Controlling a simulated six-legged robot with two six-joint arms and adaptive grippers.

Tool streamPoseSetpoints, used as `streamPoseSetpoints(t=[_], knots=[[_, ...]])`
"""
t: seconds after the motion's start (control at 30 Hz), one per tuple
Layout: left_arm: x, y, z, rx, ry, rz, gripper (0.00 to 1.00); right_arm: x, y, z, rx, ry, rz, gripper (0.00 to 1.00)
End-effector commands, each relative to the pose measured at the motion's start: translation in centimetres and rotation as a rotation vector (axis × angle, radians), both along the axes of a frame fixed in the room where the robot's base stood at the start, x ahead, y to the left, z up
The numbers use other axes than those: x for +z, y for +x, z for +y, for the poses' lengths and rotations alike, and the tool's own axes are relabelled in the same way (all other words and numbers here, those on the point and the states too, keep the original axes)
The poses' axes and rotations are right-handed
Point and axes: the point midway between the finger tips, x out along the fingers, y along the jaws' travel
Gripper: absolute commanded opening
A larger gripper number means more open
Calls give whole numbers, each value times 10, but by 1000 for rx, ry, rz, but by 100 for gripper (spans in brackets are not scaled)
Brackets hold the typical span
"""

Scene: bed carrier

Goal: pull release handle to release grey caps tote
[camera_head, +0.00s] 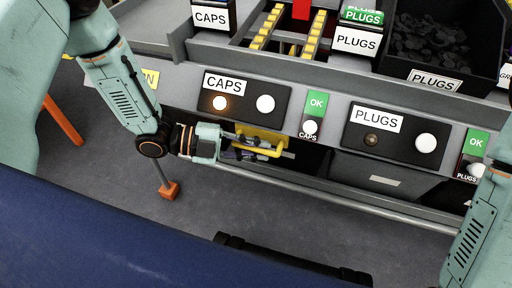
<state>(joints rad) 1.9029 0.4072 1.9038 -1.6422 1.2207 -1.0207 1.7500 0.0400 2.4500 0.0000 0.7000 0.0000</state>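A yellow release handle (272,152) shows below the black CAPS panel (240,88), at the front of a dark opening. My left gripper (262,147) is at this handle, with its fingers apart and overlapping the yellow part. I cannot tell whether they press on it. The CAPS panel has a glowing orange lamp (220,103) and a white button (265,104). I cannot make out a grey caps tote in the opening; the gripper and handle cover part of it. My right arm (480,230) enters at the right edge; its gripper is out of view.
A PLUGS panel (393,137) sits to the right, above a dark grey tote front (385,168). A metal rail (330,205) runs along the station's lower front. An orange-footed post (169,190) stands below my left arm. Grey floor (215,205) is open in front.

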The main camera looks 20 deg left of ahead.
Motion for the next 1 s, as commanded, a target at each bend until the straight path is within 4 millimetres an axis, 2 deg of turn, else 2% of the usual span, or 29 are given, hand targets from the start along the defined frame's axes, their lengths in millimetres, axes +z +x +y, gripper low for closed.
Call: streamPoseSetpoints(t=[0.13, 0.77, 1.0], knots=[[0, 0, 0, 0, 0, 0, 0, 0, 0, 0, 0, 0, 0, 40], [0, -1, 1, 2, 1, 1, 0, 1, 0, 0, 0, 0, 0, 40], [0, -15, 1, 1, 2, 5, 0, 12, 0, 0, 0, 0, 0, 40]])
